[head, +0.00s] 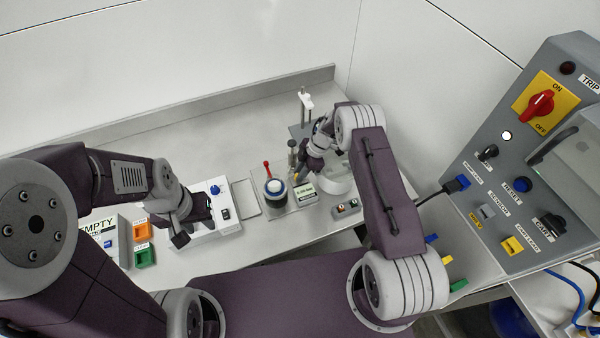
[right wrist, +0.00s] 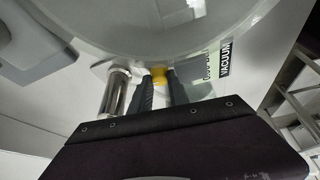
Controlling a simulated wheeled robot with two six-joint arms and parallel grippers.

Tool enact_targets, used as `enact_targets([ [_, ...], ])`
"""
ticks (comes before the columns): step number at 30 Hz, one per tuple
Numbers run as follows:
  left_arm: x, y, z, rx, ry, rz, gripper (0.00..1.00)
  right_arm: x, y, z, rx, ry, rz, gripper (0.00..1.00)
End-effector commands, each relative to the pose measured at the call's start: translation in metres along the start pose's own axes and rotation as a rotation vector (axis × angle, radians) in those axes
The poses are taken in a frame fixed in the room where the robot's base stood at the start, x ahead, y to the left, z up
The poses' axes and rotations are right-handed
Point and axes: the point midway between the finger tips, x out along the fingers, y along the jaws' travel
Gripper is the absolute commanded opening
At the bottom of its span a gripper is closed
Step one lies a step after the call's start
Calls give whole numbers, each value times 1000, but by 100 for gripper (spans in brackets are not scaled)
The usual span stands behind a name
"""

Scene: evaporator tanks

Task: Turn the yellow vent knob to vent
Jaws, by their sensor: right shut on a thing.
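The yellow vent knob (right wrist: 159,74) is small and sits on the front of a large pale rounded vessel (right wrist: 180,30) in the right wrist view. My right gripper (right wrist: 160,80) has its two dark fingers on either side of the knob, shut on it.
The white box (head: 215,232) has a blue knob. A red-handled part (head: 267,170) stands left of my right gripper. A shiny metal post (right wrist: 114,92) is close left of my right fingers. A grey control panel (head: 525,150) stands at the right. Orange and green bins (head: 144,256) are at the left.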

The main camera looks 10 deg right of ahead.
Motion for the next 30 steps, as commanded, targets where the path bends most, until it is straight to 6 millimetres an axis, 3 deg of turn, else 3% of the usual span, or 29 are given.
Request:
enact_targets([
  [4,0,0,0,0,0,0,36,-1,2,0,-1,-1,4,0],
  [5,0,0,0,0,0,0,36,-1,1,0,-1,-1,4,27],
  [6,0,0,0,0,0,0,36,-1,1,0,-1,-1,4,38],
  [7,0,0,0,0,0,0,36,-1,1,0,-1,-1,4,43],
  [17,1,0,0,0,0,0,36,-3,1,0,0,0,2,43],
  [30,22,0,2,0,0,0,36,-83,2,1,0,-1,5,43],
])
